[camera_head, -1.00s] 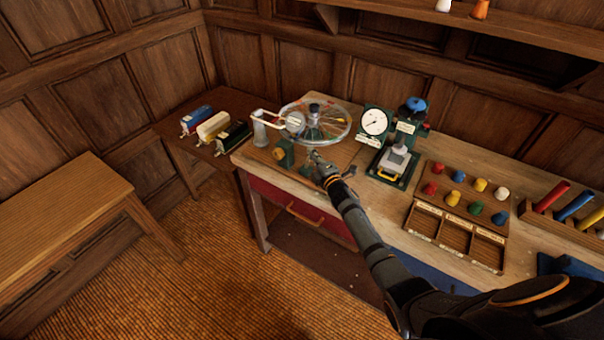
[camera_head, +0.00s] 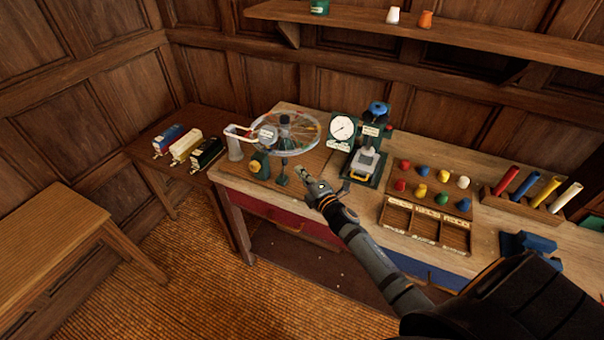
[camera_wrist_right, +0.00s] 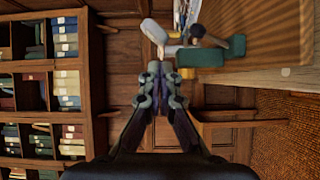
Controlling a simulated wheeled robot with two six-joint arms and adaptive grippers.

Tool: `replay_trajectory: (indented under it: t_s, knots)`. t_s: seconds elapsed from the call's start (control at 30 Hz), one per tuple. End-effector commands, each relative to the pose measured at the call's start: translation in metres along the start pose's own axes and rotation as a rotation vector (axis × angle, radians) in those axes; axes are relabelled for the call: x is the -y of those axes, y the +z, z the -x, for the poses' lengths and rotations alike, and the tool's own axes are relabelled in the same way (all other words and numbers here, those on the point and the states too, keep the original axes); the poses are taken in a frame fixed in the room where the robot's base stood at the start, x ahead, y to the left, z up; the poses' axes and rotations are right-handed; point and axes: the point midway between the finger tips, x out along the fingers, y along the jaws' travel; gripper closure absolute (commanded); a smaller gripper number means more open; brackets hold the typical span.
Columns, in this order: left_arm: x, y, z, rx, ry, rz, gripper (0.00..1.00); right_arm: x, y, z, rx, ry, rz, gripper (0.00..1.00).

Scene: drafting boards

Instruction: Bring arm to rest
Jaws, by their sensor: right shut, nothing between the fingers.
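My right gripper (camera_head: 306,179) is over the front left part of the wooden workbench (camera_head: 291,198), in front of the clear wheel device (camera_head: 297,141). In the right wrist view the right gripper (camera_wrist_right: 160,82) has its fingers together with nothing between them. Part of a green and white device (camera_wrist_right: 207,54) shows beyond the fingertips there. My right arm reaches in from the lower right. My left gripper is not in view.
A dial gauge (camera_head: 342,129) and a press (camera_head: 367,160) stand right of the gripper. A peg board with compartments (camera_head: 427,205), colored tubes (camera_head: 546,190) and a blue block (camera_head: 524,243) lie further right. A side table (camera_head: 148,167) holds three boxes. A bench (camera_head: 45,240) stands left.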

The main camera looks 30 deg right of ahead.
Motion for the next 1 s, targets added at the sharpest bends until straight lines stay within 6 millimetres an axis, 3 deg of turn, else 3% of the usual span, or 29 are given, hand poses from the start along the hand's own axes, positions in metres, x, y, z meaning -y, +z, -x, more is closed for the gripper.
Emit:
replay_trajectory:
  t_s: [0.13, 0.4, 0.67, 0.77, 0.87, 1.0]
  knots:
    - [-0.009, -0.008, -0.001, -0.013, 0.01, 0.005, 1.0, -0.002, 0.0, 0.005, -0.001, 0.0, -0.001, 1.0]
    - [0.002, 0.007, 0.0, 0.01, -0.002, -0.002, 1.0, -0.002, 0.0, 0.005, 0.0, 0.0, -0.001, 1.0]
    - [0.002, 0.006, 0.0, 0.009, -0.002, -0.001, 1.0, -0.001, 0.002, 0.009, 0.028, -0.016, -0.039, 1.0]
    - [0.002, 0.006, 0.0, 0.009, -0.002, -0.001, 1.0, 0.005, 0.01, 0.026, 0.141, -0.084, -0.195, 1.0]
    - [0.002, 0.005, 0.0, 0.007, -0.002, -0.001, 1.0, 0.022, 0.016, 0.064, 0.326, -0.214, -0.462, 1.0]
    - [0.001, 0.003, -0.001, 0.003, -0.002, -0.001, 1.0, 0.046, 0.007, 0.123, 0.544, -0.398, -0.771, 1.0]
